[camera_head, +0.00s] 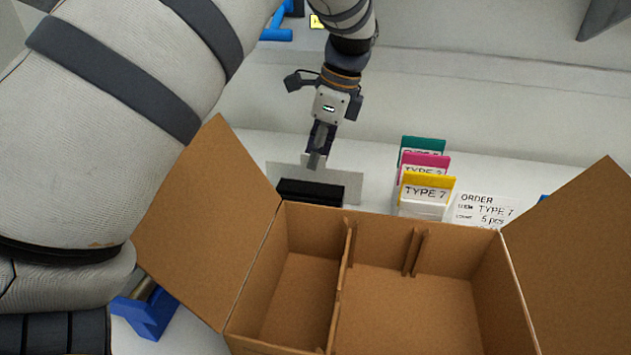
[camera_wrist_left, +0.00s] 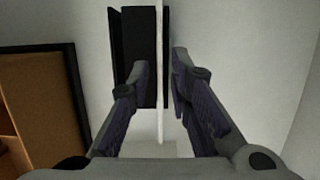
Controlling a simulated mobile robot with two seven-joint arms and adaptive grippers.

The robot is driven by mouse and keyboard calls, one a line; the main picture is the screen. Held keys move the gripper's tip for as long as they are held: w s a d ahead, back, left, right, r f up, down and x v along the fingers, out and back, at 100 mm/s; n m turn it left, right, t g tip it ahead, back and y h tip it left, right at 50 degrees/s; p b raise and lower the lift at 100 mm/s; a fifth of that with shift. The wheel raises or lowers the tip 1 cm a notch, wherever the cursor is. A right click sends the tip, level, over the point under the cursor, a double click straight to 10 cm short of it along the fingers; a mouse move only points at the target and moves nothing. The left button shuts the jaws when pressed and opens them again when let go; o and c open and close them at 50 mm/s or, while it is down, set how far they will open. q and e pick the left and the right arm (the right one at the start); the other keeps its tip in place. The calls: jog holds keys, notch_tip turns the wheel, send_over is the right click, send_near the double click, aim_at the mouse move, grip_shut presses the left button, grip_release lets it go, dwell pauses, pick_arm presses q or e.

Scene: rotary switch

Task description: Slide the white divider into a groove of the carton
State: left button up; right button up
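The white divider (camera_head: 345,178) stands upright in a black holder (camera_head: 310,192) behind the carton. My left gripper (camera_head: 317,160) points down over the divider's upper edge. In the left wrist view the divider (camera_wrist_left: 161,70) shows as a thin white edge between the two fingers (camera_wrist_left: 160,75), with small gaps on both sides. The fingers look open. The open brown carton (camera_head: 375,345) has a partition-like strip (camera_head: 343,275) at left and a pair of groove strips (camera_head: 416,252) on its back wall. My right gripper is not in view.
Colored cards (camera_head: 425,188) stand behind the carton, beside a white order label (camera_head: 485,210). The carton's side flaps (camera_head: 205,225) spread outward; the left one lies near the holder. A blue object (camera_head: 150,312) sits at lower left, partly hidden by my arm.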

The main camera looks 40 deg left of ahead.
pick_arm(q)
grip_shut()
jog(key=shift+r, duration=0.15)
jog(key=shift+a+p+v, duration=0.25)
jog(key=shift+p+v, duration=0.05)
jog(key=shift+v, duration=0.9)
jog(key=shift+s+r, duration=0.15)
jog(key=shift+r, duration=2.35)
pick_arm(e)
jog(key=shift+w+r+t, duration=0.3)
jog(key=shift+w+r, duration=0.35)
